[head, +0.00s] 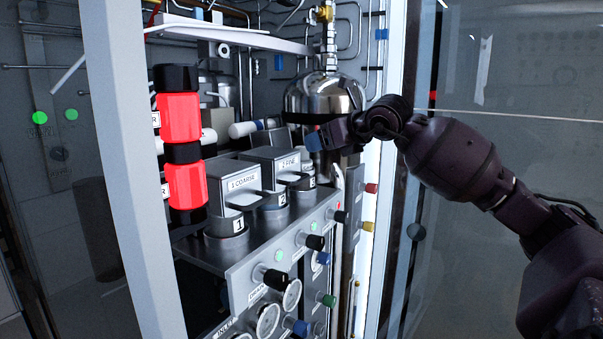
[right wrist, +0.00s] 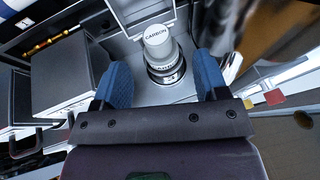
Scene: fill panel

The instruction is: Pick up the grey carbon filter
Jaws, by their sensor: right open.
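The grey carbon filter (right wrist: 157,42) shows in the right wrist view as an upright light-grey cylinder with CARBON on its top. It stands in a round dark-ringed fitting on a grey surface. My right gripper (right wrist: 160,78) is open, with one blue finger to each side of the filter's lower part in that picture. Gaps show between the fingers and the filter. In the head view my right gripper (head: 318,139) is over the back end of the filter row, in front of the steel tank; I cannot clearly make out the filter there. My left gripper is not in view.
Grey housings marked 1 COARSE (head: 245,181) and 2 FINE (head: 289,163) stand close in front. A shiny steel tank (head: 325,92) rises behind. Red-and-black cylinders (head: 181,148) stand at left. Coloured knobs line the front panel (head: 262,262), and a white cabinet post (head: 127,150) bounds the left.

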